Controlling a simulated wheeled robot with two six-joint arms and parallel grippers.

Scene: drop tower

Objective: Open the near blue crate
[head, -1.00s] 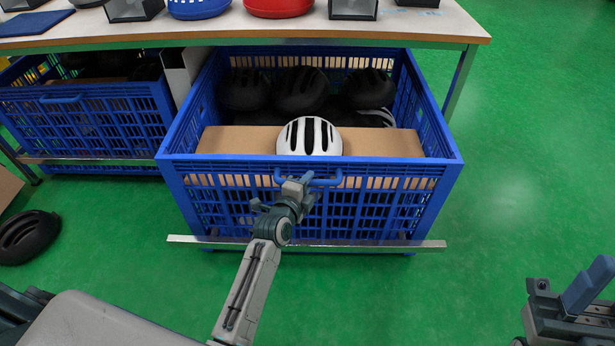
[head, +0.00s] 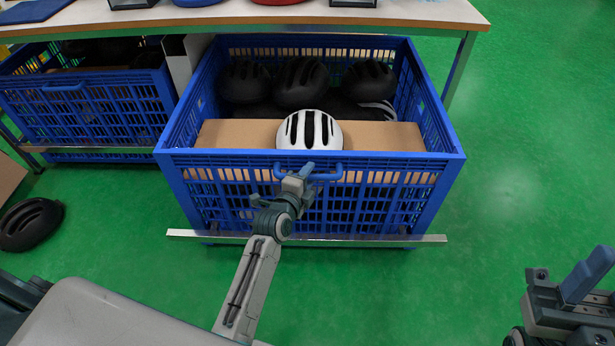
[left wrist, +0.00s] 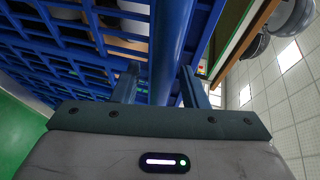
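The near blue crate (head: 310,158) stands in the middle of the head view, its front sticking out from under the table. It is open at the top and holds a white helmet (head: 309,131) and several black helmets (head: 301,82) around a cardboard panel (head: 225,133). My left gripper (head: 300,174) is at the blue handle (head: 328,172) on the crate's front. My right gripper (head: 583,283) is empty at the right edge, partly out of view.
A second blue crate (head: 85,115) stands at the left under the table (head: 385,17). A black helmet (head: 30,224) lies on the green floor at the left. A metal bar (head: 385,239) runs across the crate's lower front. The floor right of the crate is clear.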

